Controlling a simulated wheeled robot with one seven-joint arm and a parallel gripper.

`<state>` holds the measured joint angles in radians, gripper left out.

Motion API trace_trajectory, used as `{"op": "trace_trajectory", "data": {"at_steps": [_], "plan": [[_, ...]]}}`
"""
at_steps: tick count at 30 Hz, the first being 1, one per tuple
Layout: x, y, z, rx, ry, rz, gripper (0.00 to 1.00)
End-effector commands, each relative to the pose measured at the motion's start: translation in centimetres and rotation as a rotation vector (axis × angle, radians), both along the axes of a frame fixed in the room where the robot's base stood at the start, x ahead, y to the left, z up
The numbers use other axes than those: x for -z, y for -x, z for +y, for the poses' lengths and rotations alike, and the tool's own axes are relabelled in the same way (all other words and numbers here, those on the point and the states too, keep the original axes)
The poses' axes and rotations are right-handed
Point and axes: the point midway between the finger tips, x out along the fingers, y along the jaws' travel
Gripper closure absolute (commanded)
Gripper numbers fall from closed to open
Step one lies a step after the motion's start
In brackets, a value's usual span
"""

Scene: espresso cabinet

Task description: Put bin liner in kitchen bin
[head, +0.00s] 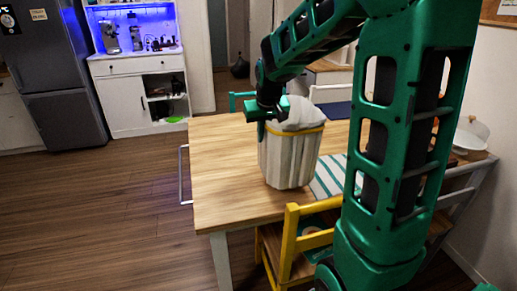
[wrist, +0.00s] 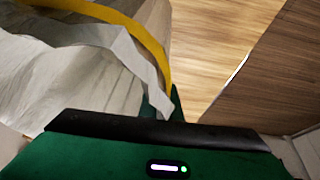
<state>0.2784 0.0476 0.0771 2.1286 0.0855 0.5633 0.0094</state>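A pale, pleated bin liner (head: 288,158) with a yellow band near its top is at the wooden table, upright. Whether it rests on the table or hangs just above it, I cannot tell. My gripper (head: 268,112) is at the upper left of its rim. In the wrist view the liner (wrist: 50,85) and its yellow band fill the left side, and a loose grey-white edge reaches down to a green finger of my gripper (wrist: 165,103). The finger gap is hidden, so a grip is not clear. No separate kitchen bin can be made out.
The wooden table (head: 222,172) is bare left of the liner. A striped cloth (head: 328,178) lies to its right. A yellow chair (head: 290,240) stands at the near side. A white cabinet (head: 138,95) and dark fridge (head: 50,75) stand behind open floor (head: 110,195).

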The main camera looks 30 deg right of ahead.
Motion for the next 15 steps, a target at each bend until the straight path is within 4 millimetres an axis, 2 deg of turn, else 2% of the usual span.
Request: {"op": "trace_trajectory", "data": {"at_steps": [5,11,15], "plan": [[0.9,-0.1,-0.8,0.000,-0.001,0.002,1.00],[3.6,-0.1,-0.7,-0.001,0.000,0.003,1.00],[4.4,-0.1,-0.7,-0.001,0.000,0.000,1.00]]}}
